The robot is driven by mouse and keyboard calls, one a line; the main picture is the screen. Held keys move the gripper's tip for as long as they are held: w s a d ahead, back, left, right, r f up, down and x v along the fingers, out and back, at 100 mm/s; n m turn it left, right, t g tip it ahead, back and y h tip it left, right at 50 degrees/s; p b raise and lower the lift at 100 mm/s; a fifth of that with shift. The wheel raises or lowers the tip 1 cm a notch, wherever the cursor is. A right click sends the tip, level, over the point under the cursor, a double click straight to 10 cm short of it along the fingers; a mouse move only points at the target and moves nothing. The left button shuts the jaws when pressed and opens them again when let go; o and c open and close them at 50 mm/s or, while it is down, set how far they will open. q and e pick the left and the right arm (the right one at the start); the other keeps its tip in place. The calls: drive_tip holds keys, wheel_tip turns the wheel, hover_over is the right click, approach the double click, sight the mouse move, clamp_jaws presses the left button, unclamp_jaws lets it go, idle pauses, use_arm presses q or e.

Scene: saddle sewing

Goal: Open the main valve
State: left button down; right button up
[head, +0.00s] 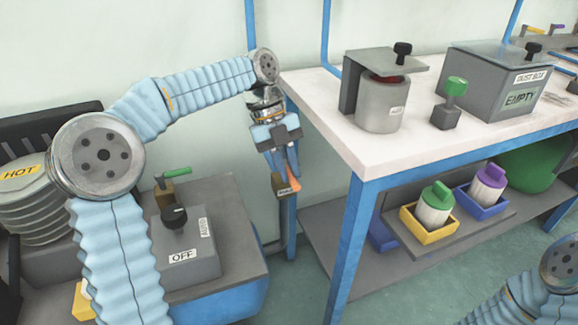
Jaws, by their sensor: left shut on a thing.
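A small brown valve body (281,185) with a white label and an orange handle (293,192) sits by the wall, left of the white table's blue leg. The label is too small to read surely. My left gripper (287,164) points down over this valve and is shut on its orange handle. The fingers hide part of the handle, so its exact angle is hard to tell. My right arm shows only at the bottom right corner, and its gripper is out of view.
A grey machine (185,262) with a knob marked OFF and AUTO stands at left, with a green-handled valve (175,182) behind it. The white table (315,100) holds a metal canister (382,108) and a dust box (500,85). Bottles in trays sit on its lower shelf.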

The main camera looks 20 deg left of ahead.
use_arm(q)
drive_tip(key=c, duration=1.1)
unclamp_jaws()
drive_tip(key=shift+p+v, duration=1.25)
drive_tip(key=shift+v, duration=5.65)
